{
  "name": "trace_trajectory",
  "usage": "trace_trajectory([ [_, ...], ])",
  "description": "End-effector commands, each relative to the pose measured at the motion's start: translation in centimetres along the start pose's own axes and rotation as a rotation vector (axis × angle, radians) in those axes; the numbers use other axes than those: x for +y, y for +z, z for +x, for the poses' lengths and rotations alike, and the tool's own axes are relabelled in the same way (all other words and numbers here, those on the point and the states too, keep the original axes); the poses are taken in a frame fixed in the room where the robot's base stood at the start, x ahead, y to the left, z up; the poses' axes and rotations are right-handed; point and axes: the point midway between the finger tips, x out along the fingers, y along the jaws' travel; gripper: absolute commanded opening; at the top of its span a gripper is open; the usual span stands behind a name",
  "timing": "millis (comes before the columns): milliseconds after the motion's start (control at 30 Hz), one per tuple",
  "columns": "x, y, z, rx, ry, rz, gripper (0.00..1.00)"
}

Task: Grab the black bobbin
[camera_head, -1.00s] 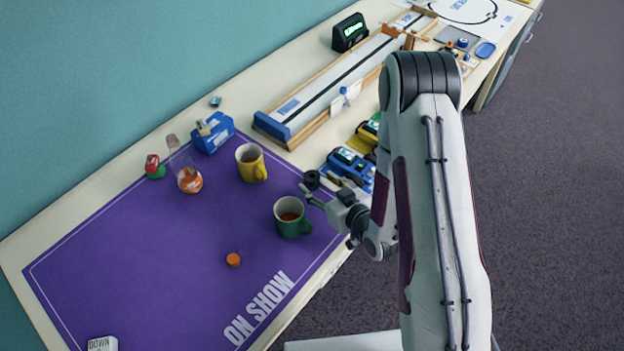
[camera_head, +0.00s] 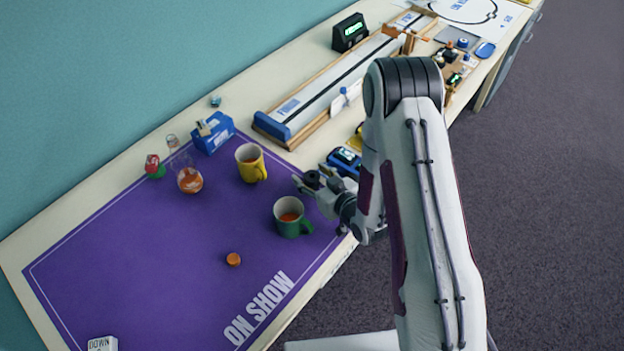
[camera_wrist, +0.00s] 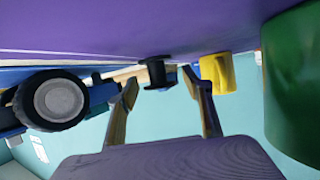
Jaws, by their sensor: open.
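The black bobbin (camera_head: 312,179) stands on the purple mat near its right edge, behind the green mug (camera_head: 289,219). In the wrist view the bobbin (camera_wrist: 155,72) shows ahead, between the two fingers. My gripper (camera_head: 306,184) is open and low over the mat, with its fingers on either side of the bobbin. The wrist view shows my gripper (camera_wrist: 163,88) with a wide gap between the fingertips. I cannot tell whether a finger touches the bobbin.
The green mug (camera_wrist: 292,85) stands close on one side of my gripper and a blue toy car (camera_head: 345,161) on the other. A yellow mug (camera_head: 250,163) stands beyond. An orange cap (camera_head: 233,259) lies on the mat (camera_head: 140,270), whose front left is mostly clear.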

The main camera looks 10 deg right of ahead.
Motion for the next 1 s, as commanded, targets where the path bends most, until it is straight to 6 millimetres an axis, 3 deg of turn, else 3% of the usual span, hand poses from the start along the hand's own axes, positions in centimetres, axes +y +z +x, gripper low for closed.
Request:
trace_trajectory([
  [300, 0.01, 0.00, -0.02, 0.000, 0.000, 0.000, 0.48],
  [433, 0.01, 0.00, -0.03, 0.000, 0.000, 0.000, 0.16],
  [1000, 0.02, -0.45, -0.18, 0.001, 0.000, 0.000, 0.15],
])
